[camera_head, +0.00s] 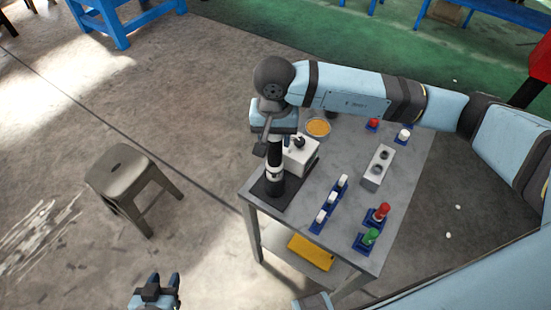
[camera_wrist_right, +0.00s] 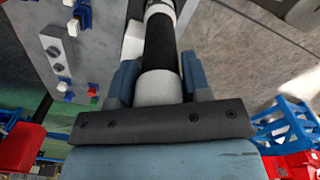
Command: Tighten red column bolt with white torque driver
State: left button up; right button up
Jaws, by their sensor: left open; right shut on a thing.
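My right gripper (camera_head: 275,132) reaches down over the near left part of the table. It is shut on an upright black-and-white cylinder (camera_head: 274,172), which stands over a black base plate (camera_head: 268,193). In the right wrist view the fingers lie on both sides of this cylinder (camera_wrist_right: 158,42). I cannot tell whether it is a stand's column or a tool. A white-topped piece (camera_head: 403,134) sits in a blue holder at the table's far right. Red-topped pieces (camera_head: 383,210) also stand in blue holders. I cannot make out a red column bolt. My left gripper (camera_head: 164,276) is open and empty over the floor.
On the grey table (camera_head: 345,230) are a white block (camera_head: 301,156), a bowl of orange content (camera_head: 318,127), a grey block with holes (camera_head: 378,167), a blue rack with white pieces (camera_head: 331,204) and a green-topped piece (camera_head: 370,236). A stool (camera_head: 122,177) stands left.

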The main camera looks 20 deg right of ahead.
pick_arm(q)
jog(key=shift+r+p, duration=1.4)
jog(key=shift+r, duration=0.1)
pick_arm(e)
jog(key=shift+r, duration=5.2)
